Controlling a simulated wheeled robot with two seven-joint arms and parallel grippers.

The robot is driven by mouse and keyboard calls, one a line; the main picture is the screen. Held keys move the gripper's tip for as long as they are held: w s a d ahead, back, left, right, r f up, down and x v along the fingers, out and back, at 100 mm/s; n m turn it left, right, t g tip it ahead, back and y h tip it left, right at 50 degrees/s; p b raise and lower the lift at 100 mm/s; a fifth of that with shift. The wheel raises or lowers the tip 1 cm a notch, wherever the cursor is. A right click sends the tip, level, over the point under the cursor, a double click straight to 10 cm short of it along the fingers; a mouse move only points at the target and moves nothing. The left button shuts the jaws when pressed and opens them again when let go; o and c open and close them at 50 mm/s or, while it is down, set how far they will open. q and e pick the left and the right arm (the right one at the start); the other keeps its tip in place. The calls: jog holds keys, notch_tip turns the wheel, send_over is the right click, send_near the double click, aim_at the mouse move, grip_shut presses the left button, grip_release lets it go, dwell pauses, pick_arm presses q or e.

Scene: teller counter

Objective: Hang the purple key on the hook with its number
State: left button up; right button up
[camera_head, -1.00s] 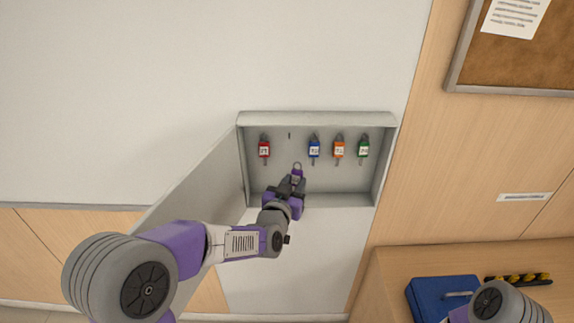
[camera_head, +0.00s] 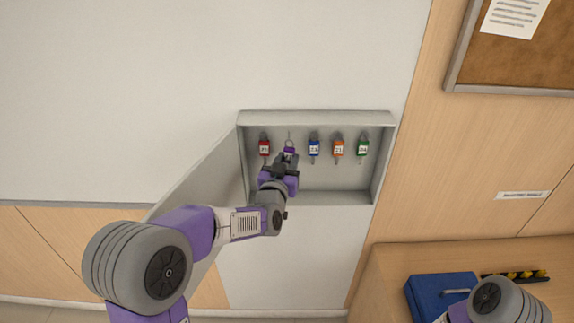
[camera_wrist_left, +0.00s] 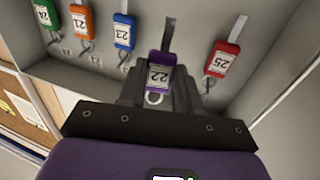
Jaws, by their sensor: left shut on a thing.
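The purple key (camera_head: 289,150) is held in my left gripper (camera_head: 288,160), in front of the gap between the red and blue keys in the open key cabinet. Its ring is up at the level of the hooks; I cannot tell whether it is around the hook or only in front of it. In the left wrist view the purple tag (camera_wrist_left: 160,72) reads 22 and sits between the fingertips of my left gripper (camera_wrist_left: 158,92). The hook itself is hard to make out. My right gripper is out of view.
A red key (camera_head: 264,147), blue key (camera_head: 314,147), orange key (camera_head: 337,149) and green key (camera_head: 363,147) hang in the cabinet (camera_head: 320,117). The cabinet door (camera_head: 195,185) stands open at the left. A blue box (camera_head: 430,292) is on the counter at lower right.

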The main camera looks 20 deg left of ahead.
pick_arm(q)
jog(key=shift+w+a+f, duration=0.1)
jog(key=shift+w+a, duration=0.1)
jog(key=shift+w, duration=0.45)
jog(key=shift+w+a+f, duration=0.1)
jog(key=shift+w+a, duration=0.1)
jog(key=shift+w, duration=0.4)
jog(key=shift+w+a+p, duration=0.2)
jog(key=shift+w+p, duration=0.4)
jog(key=shift+w, duration=0.1)
jog(key=shift+w+a+f+b, duration=0.15)
jog(key=shift+w+f+b, duration=0.25)
jog(key=shift+w+b, duration=0.45)
jog(key=shift+s, duration=0.1)
jog(key=o, duration=1.1)
jog(key=shift+s, duration=0.15)
